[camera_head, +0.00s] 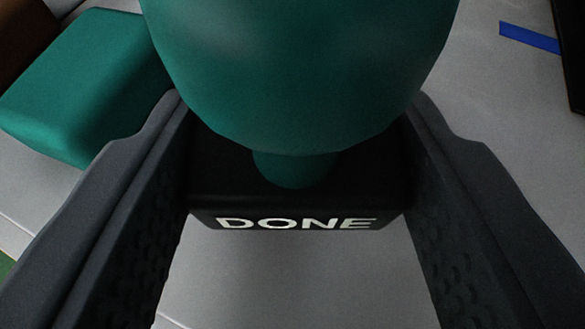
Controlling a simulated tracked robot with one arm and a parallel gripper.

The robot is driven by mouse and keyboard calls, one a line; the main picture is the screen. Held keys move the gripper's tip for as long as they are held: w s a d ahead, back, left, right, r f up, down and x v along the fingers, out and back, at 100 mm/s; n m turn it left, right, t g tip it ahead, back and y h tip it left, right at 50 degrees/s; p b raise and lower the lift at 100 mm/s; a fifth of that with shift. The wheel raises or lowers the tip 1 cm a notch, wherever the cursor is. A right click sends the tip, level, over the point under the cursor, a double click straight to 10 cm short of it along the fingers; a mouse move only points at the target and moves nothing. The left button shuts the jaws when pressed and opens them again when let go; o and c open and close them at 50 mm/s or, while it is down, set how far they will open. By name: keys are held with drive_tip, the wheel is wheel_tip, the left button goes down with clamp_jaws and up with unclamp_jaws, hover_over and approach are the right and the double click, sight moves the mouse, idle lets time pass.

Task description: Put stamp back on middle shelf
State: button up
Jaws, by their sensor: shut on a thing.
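The stamp has a large rounded teal handle (300,75) and a black base (300,195) with white "DONE" lettering on its near face. My gripper (298,200) is shut on the black base, one dark finger on each side. The handle points up toward the camera and hides part of the surface behind it. The underside of the stamp is hidden, so I cannot tell whether it touches the grey surface (290,275) below.
A teal block-shaped object (90,85) lies left of my left finger. A brown object (25,35) is at the upper left corner. A blue strip (530,38) and a dark object (573,45) are at the upper right.

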wheel_tip(320, 180, down, 2)
drive_tip(key=o, duration=0.8)
drive_tip(key=shift+r, duration=0.1)
drive_tip(key=shift+s+r, duration=0.1)
drive_tip(key=shift+s, duration=0.1)
drive_tip(key=v, duration=1.1)
drive_tip(key=shift+s+b, duration=0.3)
drive_tip(key=shift+b, duration=0.1)
drive_tip(key=shift+r, duration=0.1)
